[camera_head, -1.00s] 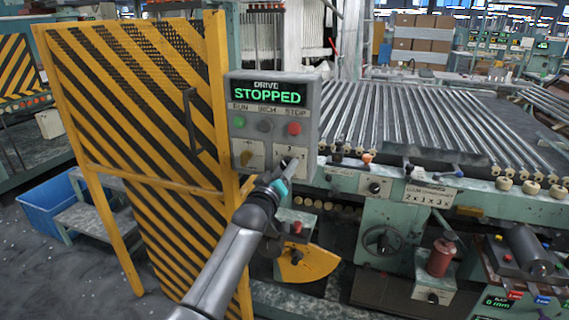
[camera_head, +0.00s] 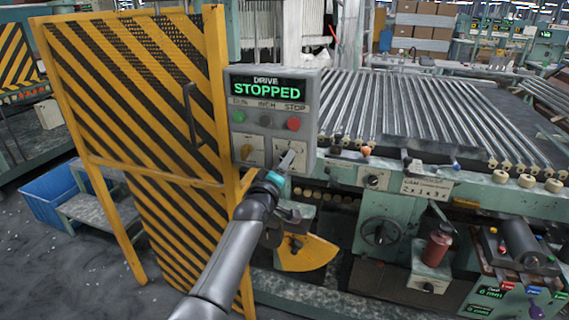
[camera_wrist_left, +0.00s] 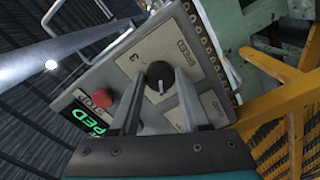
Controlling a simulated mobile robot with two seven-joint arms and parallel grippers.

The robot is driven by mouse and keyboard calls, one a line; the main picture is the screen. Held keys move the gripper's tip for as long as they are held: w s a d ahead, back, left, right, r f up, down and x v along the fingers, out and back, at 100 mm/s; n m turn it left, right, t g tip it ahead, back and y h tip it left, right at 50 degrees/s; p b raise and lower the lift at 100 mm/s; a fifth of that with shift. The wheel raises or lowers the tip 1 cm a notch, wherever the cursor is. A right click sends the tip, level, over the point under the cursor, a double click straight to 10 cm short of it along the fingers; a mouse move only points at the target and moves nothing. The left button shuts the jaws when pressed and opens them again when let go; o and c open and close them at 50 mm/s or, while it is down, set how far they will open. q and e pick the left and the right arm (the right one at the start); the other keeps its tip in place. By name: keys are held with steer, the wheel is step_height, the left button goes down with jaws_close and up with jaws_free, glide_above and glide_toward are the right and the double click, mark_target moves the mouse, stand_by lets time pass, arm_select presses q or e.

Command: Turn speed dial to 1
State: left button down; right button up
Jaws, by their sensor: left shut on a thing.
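The grey drive box (camera_head: 267,104) shows a green STOPPED display, with two dial plates low on its front. The dark round speed dial (camera_wrist_left: 157,70) shows in the left wrist view, beside the printed word SPEED and a number that looks like 3. A pale pointer mark lies on the dial. My left gripper (camera_head: 287,160) is at the right-hand dial plate in the head view, hiding the dial there. In the left wrist view its two fingers (camera_wrist_left: 159,77) stand on either side of the dial, shut on it. My right gripper is not in view.
A yellow-and-black striped gate (camera_head: 135,110) stands left of the box. The red stop button (camera_head: 293,123) is just above the dial plates. A yellow guard (camera_head: 308,254) is below my gripper.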

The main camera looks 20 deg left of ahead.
arm_select(q)
steer(key=shift+r, duration=0.1)
steer(key=shift+c, duration=1.9)
jaws_free()
steer(key=shift+s, duration=0.1)
steer(key=s+p, duration=0.3)
steer(key=s, duration=1.2)
steer(key=shift+a, duration=0.3)
